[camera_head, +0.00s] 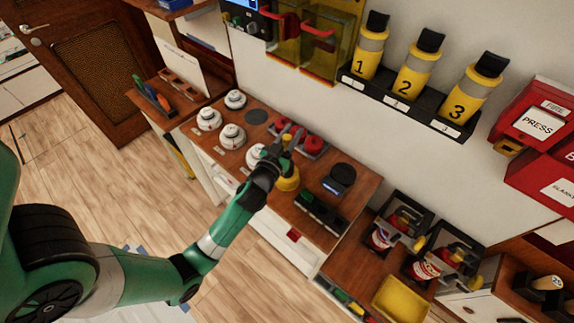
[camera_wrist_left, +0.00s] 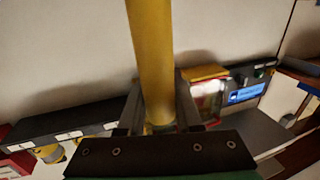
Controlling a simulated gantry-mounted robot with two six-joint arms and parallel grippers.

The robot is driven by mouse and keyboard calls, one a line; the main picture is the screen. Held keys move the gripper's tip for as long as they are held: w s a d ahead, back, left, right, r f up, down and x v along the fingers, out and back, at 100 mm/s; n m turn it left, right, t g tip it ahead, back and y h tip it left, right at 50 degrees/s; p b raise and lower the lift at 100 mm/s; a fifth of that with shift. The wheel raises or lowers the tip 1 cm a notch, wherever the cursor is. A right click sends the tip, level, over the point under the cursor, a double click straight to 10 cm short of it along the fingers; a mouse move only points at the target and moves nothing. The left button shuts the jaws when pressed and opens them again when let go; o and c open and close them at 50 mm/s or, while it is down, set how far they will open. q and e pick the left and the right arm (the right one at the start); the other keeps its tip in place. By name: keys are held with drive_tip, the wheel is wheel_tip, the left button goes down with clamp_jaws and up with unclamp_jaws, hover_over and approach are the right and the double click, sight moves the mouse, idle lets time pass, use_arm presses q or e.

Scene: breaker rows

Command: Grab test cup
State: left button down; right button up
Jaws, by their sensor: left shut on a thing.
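My left gripper (camera_head: 283,150) is over the wooden counter and shut on a yellow thing, which I take to be the test cup (camera_head: 288,180). Its wide yellow body shows just below and right of the fingers, partly hidden by my wrist. In the left wrist view a smooth yellow cylinder (camera_wrist_left: 151,60) stands between the two fingers of the gripper (camera_wrist_left: 160,112) and runs out of the top of the picture. Whether the cup touches the counter I cannot tell. My right gripper is not in view.
White round detectors (camera_head: 232,136) sit left of the gripper, and red-topped units (camera_head: 313,143) just behind it. Numbered yellow canisters (camera_head: 414,72) hang in a wall rack. A yellow tray (camera_head: 401,299) lies at lower right.

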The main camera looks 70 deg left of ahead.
use_arm(q)
wheel_tip(320, 180, up, 10)
drive_tip(key=p, duration=0.2)
idle(0.3)
